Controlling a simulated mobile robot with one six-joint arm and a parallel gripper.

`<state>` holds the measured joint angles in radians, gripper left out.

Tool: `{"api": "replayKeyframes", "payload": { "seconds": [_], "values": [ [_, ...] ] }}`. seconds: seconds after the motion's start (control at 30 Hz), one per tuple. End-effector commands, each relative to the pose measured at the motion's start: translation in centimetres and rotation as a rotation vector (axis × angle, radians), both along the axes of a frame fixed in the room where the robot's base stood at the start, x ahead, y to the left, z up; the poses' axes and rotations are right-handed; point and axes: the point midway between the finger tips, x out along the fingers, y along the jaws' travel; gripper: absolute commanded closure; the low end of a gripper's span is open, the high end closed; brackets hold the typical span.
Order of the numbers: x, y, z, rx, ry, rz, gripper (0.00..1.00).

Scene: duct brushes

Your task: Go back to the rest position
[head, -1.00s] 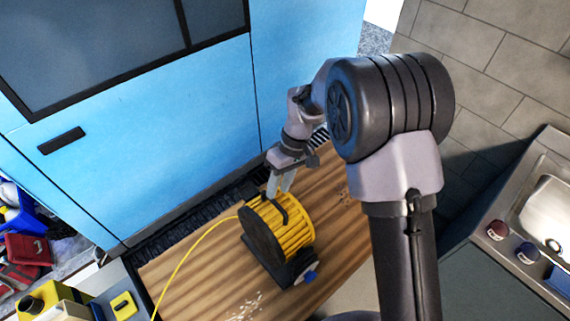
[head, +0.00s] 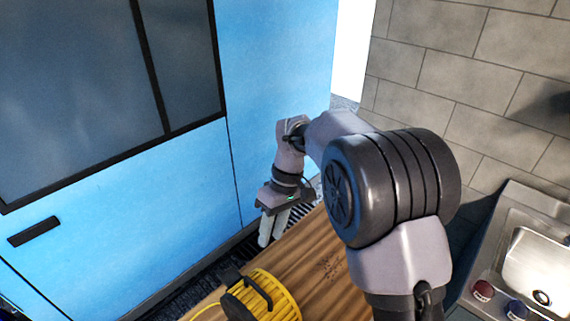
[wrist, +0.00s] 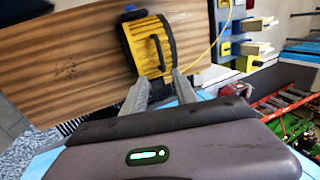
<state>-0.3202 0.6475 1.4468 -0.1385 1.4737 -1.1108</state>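My gripper (head: 271,238) hangs fingers down above the far-left edge of the wooden table, against the blue cabinet side. It is clear of the yellow reel. In the wrist view my gripper (wrist: 160,82) has its two pale fingers apart with nothing between them. The yellow reel (head: 279,297) with black end plates stands on the table, cut off by the bottom edge of the head view. It shows whole in the wrist view (wrist: 143,47), beyond the fingertips, with a yellow cable running off it.
The wooden table (head: 333,262) is bare beside the reel except for dark specks. A blue cabinet (head: 110,220) stands behind my gripper. A sink counter (head: 540,262) with red and blue knobs is at right. Yellow and blue items (wrist: 243,48) lie beyond the reel.

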Motion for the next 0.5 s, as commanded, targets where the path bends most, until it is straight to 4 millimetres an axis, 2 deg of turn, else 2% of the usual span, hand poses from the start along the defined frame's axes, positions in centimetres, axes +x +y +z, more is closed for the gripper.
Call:
{"api": "replayKeyframes", "payload": {
  "seconds": [0.07, 0.17, 0.23, 0.33, 0.43, 0.5],
  "values": [
    [-0.3, -0.9, 0.6, -0.003, -0.02, -0.044, 0.66],
    [-1.8, -3.8, 2.3, -0.012, -0.085, -0.202, 0.66],
    [-4.1, -6.4, 3.5, -0.014, -0.141, -0.361, 0.66],
    [-8.1, -10.1, 4.1, -0.005, -0.22, -0.595, 0.66],
    [-12.6, -13.1, 3.2, 0.024, -0.292, -0.83, 0.66],
    [-15.6, -14.8, 1.8, 0.051, -0.336, -0.98, 0.66]
  ]
}}
